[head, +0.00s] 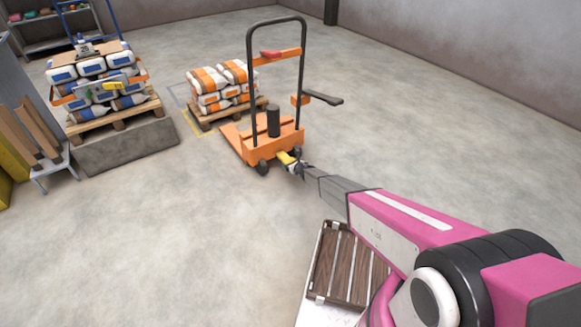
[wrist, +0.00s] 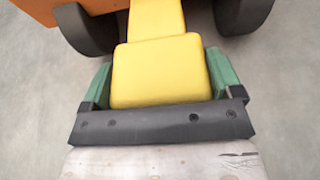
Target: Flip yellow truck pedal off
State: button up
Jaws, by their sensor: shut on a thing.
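The orange pallet truck (head: 275,143) stands upright near the middle of the head view, with a black handle frame. Its yellow pedal (head: 284,158) sticks out low at the near side, between the wheels. In the wrist view the yellow pedal (wrist: 160,72) fills the middle. My gripper (head: 297,168) reaches the pedal from the front right. In the wrist view my gripper (wrist: 162,85) has its green fingers on both sides of the pedal's wide end, shut on it. The pedal's tilt cannot be told. The inner finger faces are hidden.
A pallet of orange-striped sacks (head: 222,85) stands behind the truck's forks. A black lever (head: 323,97) juts from the truck's right.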

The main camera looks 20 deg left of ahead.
aim_at(290, 161)
jog(key=shift+w+a+r, duration=0.1)
jog(key=shift+r, duration=0.7)
jog(key=shift+w+a+r, duration=0.1)
jog(key=shift+r, duration=0.7)
jog(key=o, duration=1.1)
jog(key=shift+s+d, duration=0.1)
jog(key=v, duration=1)
jog(key=shift+s+d, duration=0.2)
jog(key=shift+d, duration=0.05)
